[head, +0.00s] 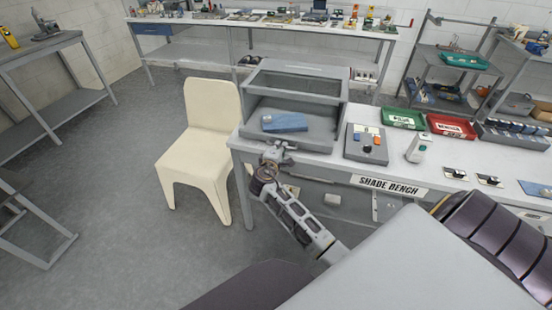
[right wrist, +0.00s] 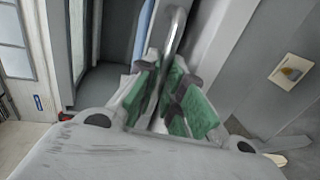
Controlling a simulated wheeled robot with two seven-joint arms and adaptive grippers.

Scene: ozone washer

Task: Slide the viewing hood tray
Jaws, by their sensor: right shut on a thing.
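The grey viewing hood (head: 340,84) with a dark window on top stands at the left end of the shade bench. Its grey tray (head: 318,128) shows in the open front, with a flat blue block (head: 285,122) lying on it. My right gripper (head: 276,153) is at the tray's front edge. In the right wrist view, the green finger pads of this gripper (right wrist: 172,92) are shut on a grey curved handle (right wrist: 178,32). The fingers partly hide the handle. My left gripper is not in view.
On the shade bench (head: 330,160), a grey button box (head: 366,144), a small white bottle (head: 417,148), a green tray (head: 403,119) and a red tray (head: 451,126) stand right of the hood. A cream chair (head: 207,140) stands close to the bench's left end.

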